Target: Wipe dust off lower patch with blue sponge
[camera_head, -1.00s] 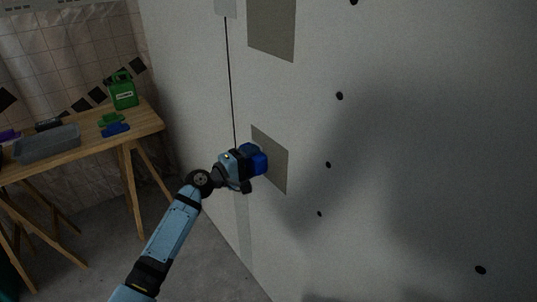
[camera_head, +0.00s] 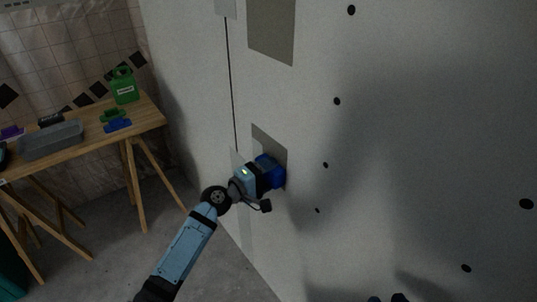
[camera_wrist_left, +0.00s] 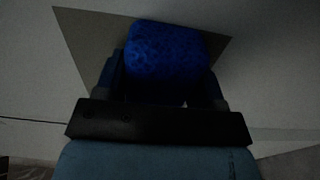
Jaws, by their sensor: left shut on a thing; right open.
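My left gripper (camera_head: 262,176) is shut on the blue sponge (camera_head: 271,172) and holds it at the wall panel. The sponge covers the lower part of the lower patch (camera_head: 267,139), a grey-brown rectangle. In the left wrist view the sponge (camera_wrist_left: 167,58) sits between the fingers of my left gripper (camera_wrist_left: 163,75), in front of the patch (camera_wrist_left: 84,38). I cannot tell how firmly it touches. Small dark tips of my right gripper (camera_head: 388,298) show at the bottom edge, apart from the panel's patches; most of it is out of frame.
An upper patch (camera_head: 271,28) is higher on the white panel (camera_head: 430,120), which has several dark dots. At the left, a wooden table (camera_head: 85,150) bears a grey tray (camera_head: 52,141), a green canister (camera_head: 124,87), and green (camera_head: 112,115) and blue (camera_head: 117,125) items.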

